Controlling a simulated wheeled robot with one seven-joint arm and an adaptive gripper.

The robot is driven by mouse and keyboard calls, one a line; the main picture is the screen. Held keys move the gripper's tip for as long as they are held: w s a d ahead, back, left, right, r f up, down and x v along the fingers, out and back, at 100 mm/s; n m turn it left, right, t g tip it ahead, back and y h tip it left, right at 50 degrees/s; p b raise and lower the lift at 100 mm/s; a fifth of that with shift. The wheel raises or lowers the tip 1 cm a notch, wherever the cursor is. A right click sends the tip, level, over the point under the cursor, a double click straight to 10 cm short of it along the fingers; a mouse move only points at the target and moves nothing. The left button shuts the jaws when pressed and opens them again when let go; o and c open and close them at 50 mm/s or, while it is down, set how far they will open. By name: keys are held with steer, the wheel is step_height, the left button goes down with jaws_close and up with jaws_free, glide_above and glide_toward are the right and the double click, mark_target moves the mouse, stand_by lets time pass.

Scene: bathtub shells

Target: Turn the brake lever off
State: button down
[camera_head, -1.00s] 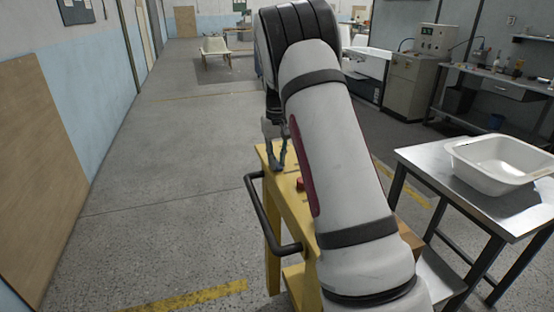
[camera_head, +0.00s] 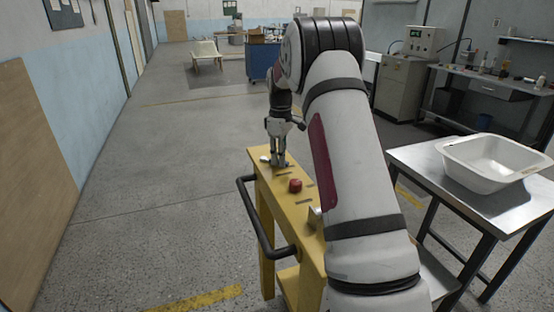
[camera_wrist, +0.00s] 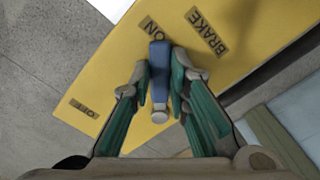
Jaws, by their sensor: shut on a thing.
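The brake lever has a blue grip (camera_wrist: 160,68) and a pale round end (camera_wrist: 159,117). In the wrist view it lies between my fingers, its blue part near the ON label (camera_wrist: 150,27). The OFF label (camera_wrist: 83,108) is on the lower left of the yellow panel, apart from the lever. My gripper (camera_wrist: 160,82) is shut on the lever, a finger along each side. In the head view my gripper (camera_head: 277,160) is low at the far end of the yellow cart top (camera_head: 262,157), where the lever is hard to make out.
A red button (camera_head: 295,185) sits on the cart top nearer to me. A black handle bar (camera_head: 258,222) juts from the cart's left side. A metal table (camera_head: 420,160) with a white basin (camera_head: 490,165) stands at right. The floor at left is clear.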

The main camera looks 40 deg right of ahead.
steer(key=n, duration=0.1)
steer(key=w+d+n, duration=0.1)
steer(key=n, duration=0.1)
steer(key=d+n, duration=0.1)
steer(key=shift+w+n, duration=0.3)
steer(key=shift+w, duration=0.05)
steer(key=shift+w+d+n+b, duration=0.3)
steer(key=shift+w+n, duration=0.25)
steer(key=shift+n, duration=0.6)
steer(key=shift+w+d+n+b, duration=0.2)
steer(key=shift+w+n+b, duration=0.25)
steer(key=shift+n, duration=0.7)
steer(key=shift+w, duration=0.1)
steer(key=c, duration=1.5)
jaws_free()
steer(key=shift+r, duration=0.15)
step_height(320, 180, up, 12)
steer(key=shift+f, duration=0.1)
